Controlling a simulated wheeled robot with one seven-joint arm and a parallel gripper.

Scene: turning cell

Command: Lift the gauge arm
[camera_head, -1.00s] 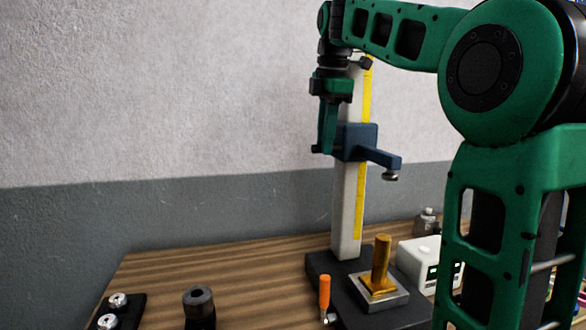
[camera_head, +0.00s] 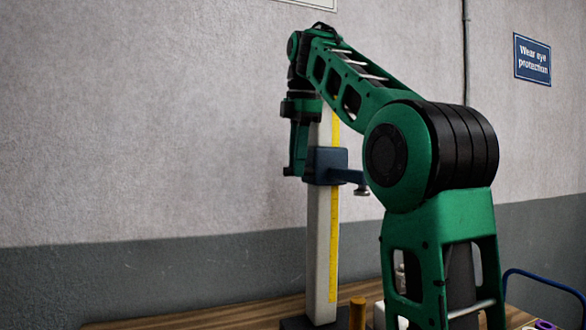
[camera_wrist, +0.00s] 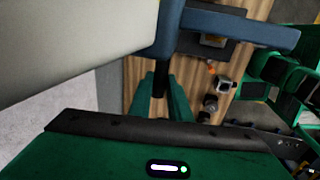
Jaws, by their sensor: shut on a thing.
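The gauge arm is a blue carriage (camera_head: 327,163) on a tall pale column (camera_head: 322,230) with a yellow scale. Its short arm points right and ends in a metal tip (camera_head: 361,190). It sits in the upper half of the column. My gripper (camera_head: 295,168) is at the carriage's left side, pointing down. In the wrist view, my gripper (camera_wrist: 160,82) is shut on a dark grip between its fingers, beside the blue carriage (camera_wrist: 168,25). The blue arm (camera_wrist: 240,30) extends right there. The fingers partly hide the grip.
A brass post (camera_head: 357,314) stands below the arm's tip, partly out of view. The wooden bench (camera_head: 200,318) lies well below. A grey wall is behind, with a blue sign (camera_head: 532,59) at right. The wrist view shows small items on the bench.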

